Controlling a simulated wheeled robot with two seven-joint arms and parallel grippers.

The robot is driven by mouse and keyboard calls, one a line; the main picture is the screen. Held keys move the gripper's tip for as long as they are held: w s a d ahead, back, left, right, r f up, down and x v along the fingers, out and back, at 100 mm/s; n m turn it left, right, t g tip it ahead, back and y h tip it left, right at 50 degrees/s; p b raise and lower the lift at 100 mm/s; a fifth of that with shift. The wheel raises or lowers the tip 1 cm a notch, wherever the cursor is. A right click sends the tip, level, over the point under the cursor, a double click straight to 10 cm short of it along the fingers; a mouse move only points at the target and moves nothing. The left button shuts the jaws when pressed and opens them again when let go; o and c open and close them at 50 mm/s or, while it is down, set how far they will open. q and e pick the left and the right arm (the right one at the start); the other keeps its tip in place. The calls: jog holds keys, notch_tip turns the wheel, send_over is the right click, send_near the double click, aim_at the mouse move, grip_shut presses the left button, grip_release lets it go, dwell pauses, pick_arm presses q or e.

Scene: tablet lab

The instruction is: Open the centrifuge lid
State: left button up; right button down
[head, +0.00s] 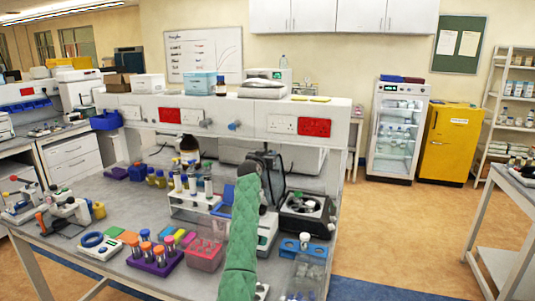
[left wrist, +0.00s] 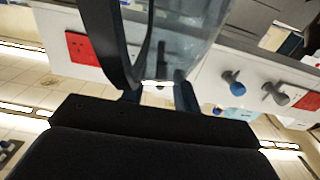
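The centrifuge (head: 306,211) stands at the right end of the bench in the head view, its round dark rotor well uncovered. Its dark-framed lid (head: 273,170) stands raised at the left of the well. In the left wrist view the curved dark lid frame (left wrist: 108,45) and its see-through pane show close up. My left gripper (head: 251,167) is at the raised lid, partly hidden by my green arm. In the left wrist view its fingers (left wrist: 158,93) are apart, with the lid just beyond them; contact is unclear. My right gripper is not in view.
A purple rack of capped tubes (head: 155,263), a pink rack (head: 205,253) and a white tube rack (head: 192,207) stand left of my arm. A blue rack (head: 303,248) stands in front of the centrifuge. The bench's shelf wall (head: 210,113) rises behind the lid.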

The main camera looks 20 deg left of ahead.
pick_arm(q)
jog(key=shift+w, duration=0.1)
grip_shut()
jog(key=shift+d, duration=0.1)
